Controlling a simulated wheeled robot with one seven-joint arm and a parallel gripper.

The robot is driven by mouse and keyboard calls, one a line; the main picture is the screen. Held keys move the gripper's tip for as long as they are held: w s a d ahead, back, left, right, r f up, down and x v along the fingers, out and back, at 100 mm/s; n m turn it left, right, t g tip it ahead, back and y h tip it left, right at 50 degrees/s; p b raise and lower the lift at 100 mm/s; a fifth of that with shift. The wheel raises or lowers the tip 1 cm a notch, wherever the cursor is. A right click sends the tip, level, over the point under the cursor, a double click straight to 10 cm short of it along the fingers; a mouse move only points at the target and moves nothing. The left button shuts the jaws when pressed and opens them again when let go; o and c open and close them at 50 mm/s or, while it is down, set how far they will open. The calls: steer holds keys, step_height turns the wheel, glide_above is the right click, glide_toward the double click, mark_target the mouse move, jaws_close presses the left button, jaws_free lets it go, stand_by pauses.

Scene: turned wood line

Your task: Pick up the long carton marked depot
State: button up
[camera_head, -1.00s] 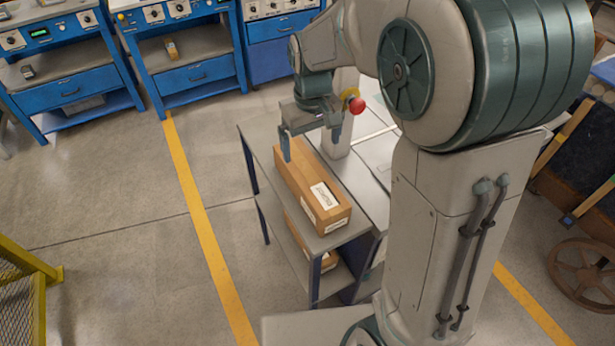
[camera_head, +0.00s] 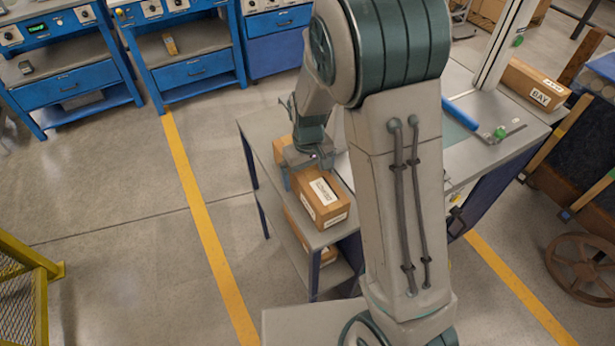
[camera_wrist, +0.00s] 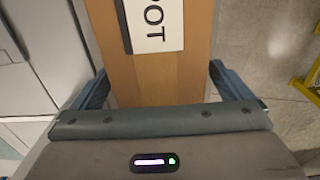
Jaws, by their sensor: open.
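The long carton (camera_head: 328,213) is brown with a white label and lies on the top of a grey metal stand. In the wrist view the carton (camera_wrist: 160,75) runs between my fingers, and its label shows the letters "OT", with the rest cut off. My gripper (camera_head: 305,172) is over the carton in the head view, with one finger down at its left side. In the wrist view my gripper (camera_wrist: 160,90) is open, with one finger on each side of the carton. I cannot tell whether the fingers touch it.
Another carton (camera_head: 295,230) lies on the stand's lower shelf. A carton marked "BAY" (camera_head: 537,85) sits on the bench at right, near a blue roll (camera_head: 463,113). Blue cabinets (camera_head: 195,75) stand behind. A yellow mesh guard (camera_head: 25,285) is at left; the floor between is clear.

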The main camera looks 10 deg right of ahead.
steer(key=shift+f, duration=0.5)
steer(key=c, duration=1.5)
steer(key=shift+o, duration=0.2)
steer(key=shift+r, duration=0.15)
